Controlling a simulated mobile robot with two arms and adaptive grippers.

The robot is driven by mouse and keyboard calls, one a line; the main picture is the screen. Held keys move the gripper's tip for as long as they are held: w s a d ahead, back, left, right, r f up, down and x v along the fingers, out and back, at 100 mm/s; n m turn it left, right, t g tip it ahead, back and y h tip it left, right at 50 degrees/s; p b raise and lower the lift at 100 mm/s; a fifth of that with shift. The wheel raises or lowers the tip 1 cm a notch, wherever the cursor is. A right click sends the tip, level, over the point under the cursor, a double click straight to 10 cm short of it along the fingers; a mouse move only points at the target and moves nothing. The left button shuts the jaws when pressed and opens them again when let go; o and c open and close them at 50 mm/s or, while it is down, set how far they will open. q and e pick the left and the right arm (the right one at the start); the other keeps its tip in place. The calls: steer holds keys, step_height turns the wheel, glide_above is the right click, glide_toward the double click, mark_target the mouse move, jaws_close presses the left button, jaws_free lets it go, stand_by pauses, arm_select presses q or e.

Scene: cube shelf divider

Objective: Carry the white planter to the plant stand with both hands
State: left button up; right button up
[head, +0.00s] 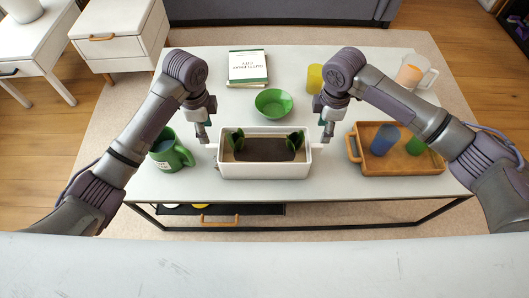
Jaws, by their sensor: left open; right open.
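The white planter (264,170) is a rectangular box on the pale table, with dark soil and two green leaves inside. It has a small handle on each short end. My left gripper (206,141) is open at the planter's left end, pointing down by the left handle. My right gripper (325,140) is open at the right end, by the right handle. Whether the fingers touch the handles is too small to tell. The planter rests on the tabletop. I cannot identify a plant stand in this view.
On the table (225,190) are a green mug (170,152) at left, a green bowl (273,102), a book (248,68), a yellow cup (315,78), a clear pitcher (412,74) and a wooden tray (400,160) with cups at right. White cabinets (125,35) stand back left.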

mark_target(212, 150)
arm_select(q)
step_height(212, 150, down, 12)
steer(key=shift+r, duration=0.2)
arm_select(e)
step_height(212, 150, down, 12)
steer(key=shift+r, duration=0.2)
arm_select(q)
jaws_close()
arm_select(e)
jaws_close()
arm_select(q)
steer(key=shift+w+r, duration=0.1)
arm_select(e)
steer(key=shift+r, duration=0.1)
